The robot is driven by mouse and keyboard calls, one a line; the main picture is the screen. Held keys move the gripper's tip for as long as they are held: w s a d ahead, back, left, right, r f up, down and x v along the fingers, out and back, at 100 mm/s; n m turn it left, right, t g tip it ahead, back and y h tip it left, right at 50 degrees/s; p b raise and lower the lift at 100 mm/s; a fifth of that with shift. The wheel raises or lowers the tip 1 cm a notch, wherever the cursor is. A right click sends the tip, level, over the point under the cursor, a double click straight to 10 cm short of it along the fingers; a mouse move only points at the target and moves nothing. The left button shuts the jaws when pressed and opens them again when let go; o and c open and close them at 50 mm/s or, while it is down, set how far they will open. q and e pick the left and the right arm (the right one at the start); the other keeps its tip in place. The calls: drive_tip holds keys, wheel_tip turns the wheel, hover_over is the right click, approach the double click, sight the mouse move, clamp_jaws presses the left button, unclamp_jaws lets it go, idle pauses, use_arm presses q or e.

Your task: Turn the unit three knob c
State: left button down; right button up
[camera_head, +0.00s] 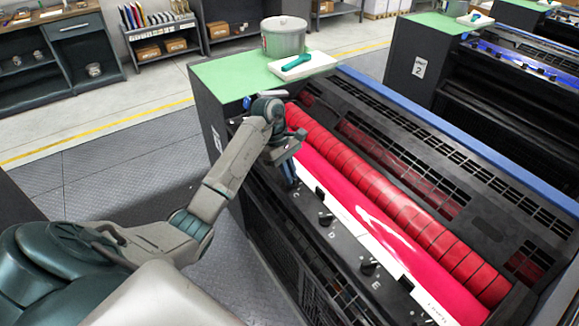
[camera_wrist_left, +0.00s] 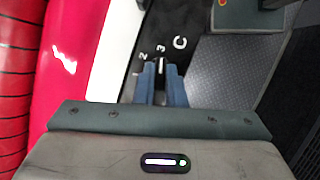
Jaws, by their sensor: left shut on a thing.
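Knob c (camera_wrist_left: 160,70) is a small dark knob with a pale line on top, seen in the left wrist view beside a white letter C and the digits 1, 2 and 3. Its pale line appears to point toward the 3. My left gripper (camera_head: 290,180) reaches down to the far end of the dark knob panel (camera_head: 345,245). In the left wrist view its two blue fingers (camera_wrist_left: 161,84) are shut on knob c, one on each side. In the head view the fingers hide this knob. My right gripper is not in view.
Other knobs (camera_head: 369,267) run along the panel toward the front. Beside it lie a white and magenta sheet (camera_head: 370,222) and a red segmented roller (camera_head: 400,200). A metal can (camera_head: 283,37) and white tray (camera_head: 322,64) stand on the green top. Another machine carries a sign for unit 2 (camera_head: 419,67).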

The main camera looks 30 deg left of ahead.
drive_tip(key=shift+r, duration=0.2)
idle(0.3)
use_arm(q)
drive_tip(key=c, duration=1.5)
unclamp_jaws()
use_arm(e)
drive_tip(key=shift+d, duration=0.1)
